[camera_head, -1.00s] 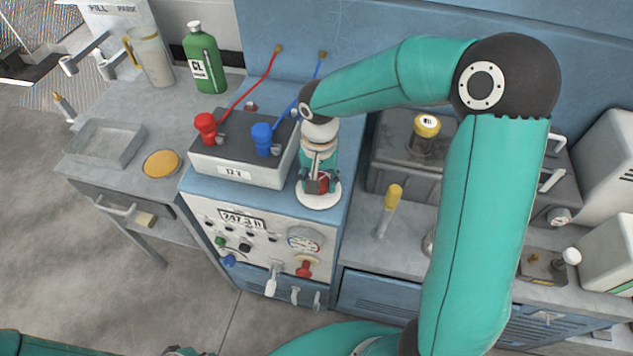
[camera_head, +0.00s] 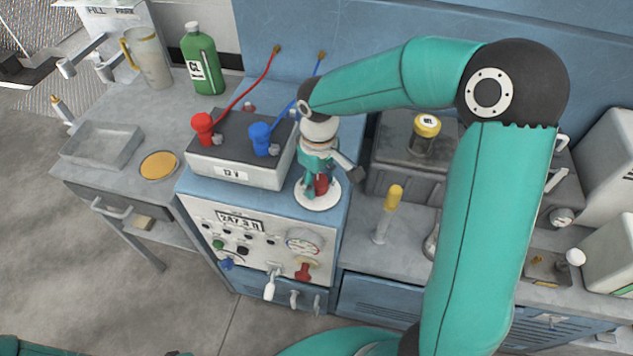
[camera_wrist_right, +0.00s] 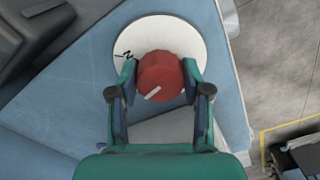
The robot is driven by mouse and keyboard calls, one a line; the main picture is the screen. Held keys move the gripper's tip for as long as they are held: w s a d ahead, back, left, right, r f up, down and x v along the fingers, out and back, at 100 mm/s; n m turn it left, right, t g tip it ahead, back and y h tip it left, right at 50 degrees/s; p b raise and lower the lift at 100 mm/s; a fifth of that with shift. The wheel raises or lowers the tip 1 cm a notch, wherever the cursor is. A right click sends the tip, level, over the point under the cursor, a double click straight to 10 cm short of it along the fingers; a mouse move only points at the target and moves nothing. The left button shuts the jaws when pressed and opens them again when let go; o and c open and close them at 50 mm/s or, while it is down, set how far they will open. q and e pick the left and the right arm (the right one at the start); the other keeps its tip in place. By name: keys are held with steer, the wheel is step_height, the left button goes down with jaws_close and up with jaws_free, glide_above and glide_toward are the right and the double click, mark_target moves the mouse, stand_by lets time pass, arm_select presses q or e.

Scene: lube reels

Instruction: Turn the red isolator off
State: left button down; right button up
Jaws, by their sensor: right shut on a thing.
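The red isolator (camera_wrist_right: 161,78) is a round red knob with a white pointer mark, on a white disc (camera_wrist_right: 200,40) on the blue cabinet top. In the right wrist view the pointer slants toward the lower left. My right gripper (camera_wrist_right: 158,90) is shut on the knob, one finger on each side. In the head view the right gripper (camera_head: 318,178) points down over the white disc (camera_head: 318,203), and the red knob (camera_head: 321,185) shows partly below it. My left gripper cannot be made out in the head view.
A battery box (camera_head: 240,165) with red and blue terminal clamps stands just left of the gripper. A yellow-handled tool (camera_head: 388,212) and a dark box with a yellow-capped jar (camera_head: 426,130) stand to the right. The panel front (camera_head: 215,220) carries a gauge and several knobs.

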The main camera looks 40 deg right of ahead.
mark_target(317, 180)
steer(key=n, duration=0.5)
steer(key=shift+w+r+n, duration=0.15)
steer(key=shift+w+n, duration=0.05)
steer(key=shift+n, duration=0.1)
stand_by(0.4)
steer(key=o, duration=1.2)
steer(key=shift+a, duration=0.1)
steer(key=shift+c, duration=0.2)
steer(key=shift+s, duration=0.1)
step_height(317, 180, up, 12)
